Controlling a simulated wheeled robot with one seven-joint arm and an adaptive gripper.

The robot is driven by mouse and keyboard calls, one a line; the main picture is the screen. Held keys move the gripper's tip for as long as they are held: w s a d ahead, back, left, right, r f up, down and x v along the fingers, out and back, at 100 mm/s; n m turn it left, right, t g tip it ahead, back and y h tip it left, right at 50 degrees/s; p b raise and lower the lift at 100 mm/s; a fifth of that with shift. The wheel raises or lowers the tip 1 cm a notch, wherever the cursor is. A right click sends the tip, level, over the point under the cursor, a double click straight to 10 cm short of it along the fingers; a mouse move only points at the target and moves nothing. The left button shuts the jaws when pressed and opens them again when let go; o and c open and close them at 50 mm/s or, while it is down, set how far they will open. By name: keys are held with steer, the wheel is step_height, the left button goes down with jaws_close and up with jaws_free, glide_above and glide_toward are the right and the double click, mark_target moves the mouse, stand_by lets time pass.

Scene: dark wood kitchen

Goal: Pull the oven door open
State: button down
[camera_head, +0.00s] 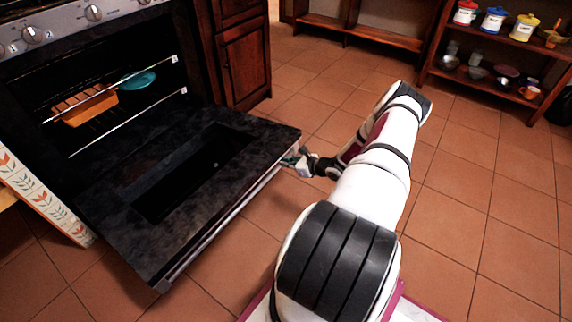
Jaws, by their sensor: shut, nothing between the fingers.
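The oven door (105,200) is swung down, well open, with its dark inner face and window turned up. The oven cavity (60,100) is exposed, with racks inside holding an orange-brown dish (84,106) and a teal dish (137,80). My white arm reaches from the bottom of the view to the door's outer right edge. My gripper (293,160) is shut and empty, beside the door's far right corner near its front edge. The handle is mostly hidden below that edge, so I cannot tell whether the gripper touches it.
A dark wood cabinet (243,62) stands right of the oven. Open shelves (480,82) with jars and bowls are at the back right. A patterned panel (42,200) is left of the door. The tiled floor (480,220) on the right is clear.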

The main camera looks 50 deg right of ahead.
mark_target(282, 156)
steer(key=r, duration=0.1)
steer(key=r+p, duration=0.1)
steer(key=r, duration=0.1)
steer(key=shift+w+r+p, duration=0.15)
steer(key=shift+w+p, duration=0.15)
steer(key=shift+f, duration=0.2)
